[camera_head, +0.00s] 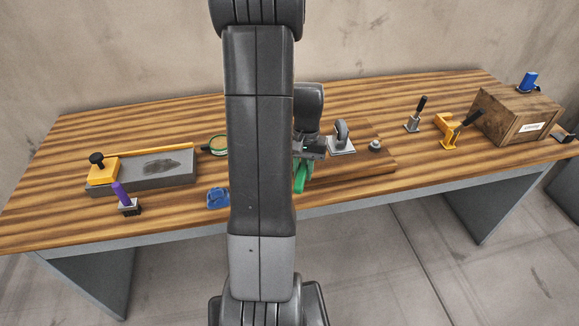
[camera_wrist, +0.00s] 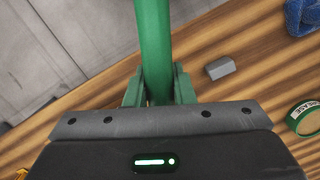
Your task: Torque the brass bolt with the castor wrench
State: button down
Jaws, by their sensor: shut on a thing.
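My gripper (camera_wrist: 158,95) has green fingers closed on a green bar-like handle (camera_wrist: 154,45), which I take to be the castor wrench. In the wrist view the handle runs up out of the picture, so its working end is hidden. In the head view, green parts (camera_head: 301,178) show below my wrist, over the table's front part. A castor (camera_head: 342,143) with a grey plate sits on a wooden board right of my gripper. A small grey round fitting (camera_head: 375,146) stands beside it. I cannot make out a brass bolt.
A grease tin (camera_wrist: 306,117), a blue cloth (camera_wrist: 301,15) and a small grey block (camera_wrist: 220,68) lie near my gripper. A sharpening stone tray (camera_head: 150,172) is left. Yellow clamp (camera_head: 447,130) and wooden crate (camera_head: 515,112) stand right. My arm hides the middle.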

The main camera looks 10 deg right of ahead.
jog(key=d+n, duration=0.1)
jog(key=d, duration=0.1)
jog(key=d+n, duration=0.2)
jog(key=s+d+n, duration=0.1)
jog(key=shift+d+f+n+h+b, duration=0.3)
jog(key=shift+d+f+n+b, duration=0.05)
jog(key=shift+d+f+n, duration=0.05)
dwell(0.4)
jog(key=shift+f, duration=0.8)
dwell(0.7)
